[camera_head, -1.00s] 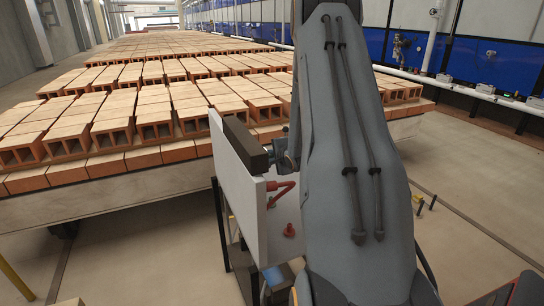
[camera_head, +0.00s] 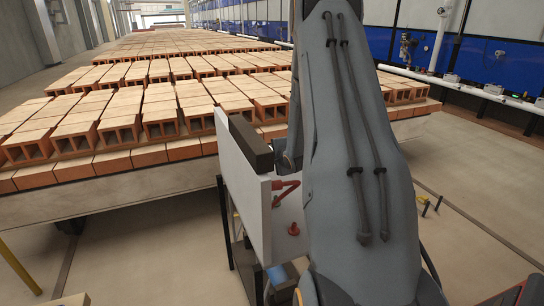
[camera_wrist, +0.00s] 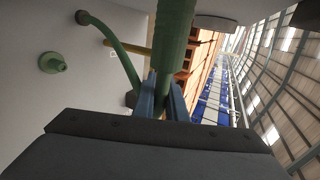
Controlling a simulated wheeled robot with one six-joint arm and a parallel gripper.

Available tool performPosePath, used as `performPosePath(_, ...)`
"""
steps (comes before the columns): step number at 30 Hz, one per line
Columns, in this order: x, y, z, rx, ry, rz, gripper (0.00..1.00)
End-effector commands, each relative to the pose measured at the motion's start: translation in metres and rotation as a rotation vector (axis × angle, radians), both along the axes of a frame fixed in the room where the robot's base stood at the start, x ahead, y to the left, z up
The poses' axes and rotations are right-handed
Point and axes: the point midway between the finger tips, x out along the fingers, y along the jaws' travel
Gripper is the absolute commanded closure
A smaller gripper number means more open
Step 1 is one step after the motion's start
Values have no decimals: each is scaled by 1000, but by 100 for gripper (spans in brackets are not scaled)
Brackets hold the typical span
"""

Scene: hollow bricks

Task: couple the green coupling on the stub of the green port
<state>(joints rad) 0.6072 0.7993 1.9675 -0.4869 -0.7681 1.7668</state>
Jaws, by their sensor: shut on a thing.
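In the wrist view my gripper (camera_wrist: 165,92) is shut on a thick green cylindrical coupling (camera_wrist: 176,35), which runs up out of the top of the picture. The green port (camera_wrist: 53,63) is a round flange with a short stub on the white panel (camera_wrist: 40,105), to the left of the coupling and clearly apart from it. A green hose (camera_wrist: 118,47) arcs from a dark fitting on the panel down toward my gripper; its lower end is partly hidden. In the head view my arm hides the gripper and the coupling.
In the head view the panel (camera_head: 237,180) stands on a dark frame, with a dark block (camera_head: 251,143) at its top. A red hose (camera_head: 286,188) and a red port (camera_head: 293,229) are on its face. Pallets of hollow bricks (camera_head: 120,130) fill the left. The floor at right is mostly clear.

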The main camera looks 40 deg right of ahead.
Motion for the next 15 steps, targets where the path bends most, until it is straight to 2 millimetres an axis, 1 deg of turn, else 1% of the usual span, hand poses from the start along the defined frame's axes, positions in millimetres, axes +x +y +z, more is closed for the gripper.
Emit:
performPosePath(10, 2, 8, 0, -2, -1, 2, 100)
performPosePath(11, 2, 8, 0, -2, -1, 2, 85)
performPosePath(12, 2, 7, 0, -1, -1, 0, 78)
performPosePath(14, 2, 7, 0, -1, -1, 0, 68)
performPosePath(15, 2, 7, 0, -1, -1, 0, 66)
